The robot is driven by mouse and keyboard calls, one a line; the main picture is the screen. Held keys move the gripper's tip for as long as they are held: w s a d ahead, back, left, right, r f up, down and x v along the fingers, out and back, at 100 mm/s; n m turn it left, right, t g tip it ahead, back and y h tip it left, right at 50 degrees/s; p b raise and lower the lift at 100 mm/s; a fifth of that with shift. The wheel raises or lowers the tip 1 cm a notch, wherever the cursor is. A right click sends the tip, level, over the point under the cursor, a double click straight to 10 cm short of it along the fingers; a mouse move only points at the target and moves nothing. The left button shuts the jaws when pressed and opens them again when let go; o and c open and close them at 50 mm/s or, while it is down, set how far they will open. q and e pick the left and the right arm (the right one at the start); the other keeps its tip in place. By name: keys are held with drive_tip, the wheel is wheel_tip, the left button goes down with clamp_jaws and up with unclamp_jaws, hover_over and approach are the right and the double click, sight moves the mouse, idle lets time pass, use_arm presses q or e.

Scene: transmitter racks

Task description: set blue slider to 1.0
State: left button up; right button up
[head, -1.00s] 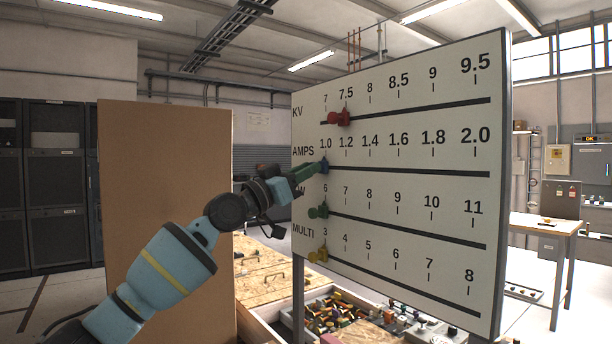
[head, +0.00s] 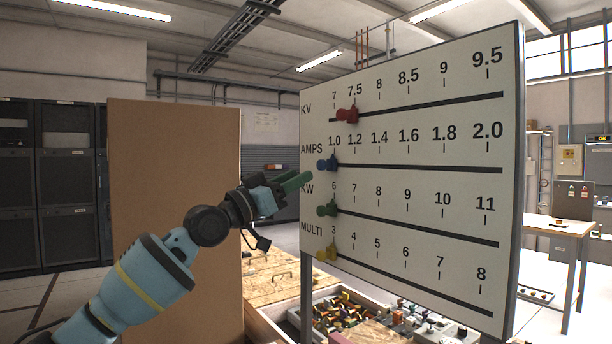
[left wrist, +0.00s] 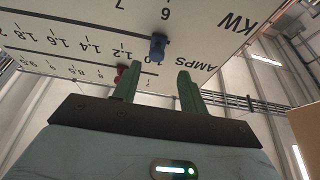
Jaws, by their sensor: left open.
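The white slider board (head: 420,185) has rows marked KV, AMPS, KW and MULTI. The blue slider (head: 327,164) sits at the left end of the AMPS row, just below the 1.0 mark. It also shows in the left wrist view (left wrist: 157,46), beyond the fingertips. My left gripper (head: 303,181), with green fingers, is open and empty, left of the blue slider and slightly below it, apart from it. In the left wrist view its two fingers (left wrist: 157,80) are spread. My right gripper is in neither view.
A red slider (head: 347,115) is on the KV row near 7.5. A green slider (head: 327,209) and a yellow slider (head: 327,253) are at the left ends of the lower rows. A brown panel (head: 175,200) stands left of the board. A box of loose parts (head: 270,330) lies below.

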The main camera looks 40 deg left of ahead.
use_arm(q)
drive_tip(key=shift+v, duration=1.3)
drive_tip(key=shift+f, duration=0.1)
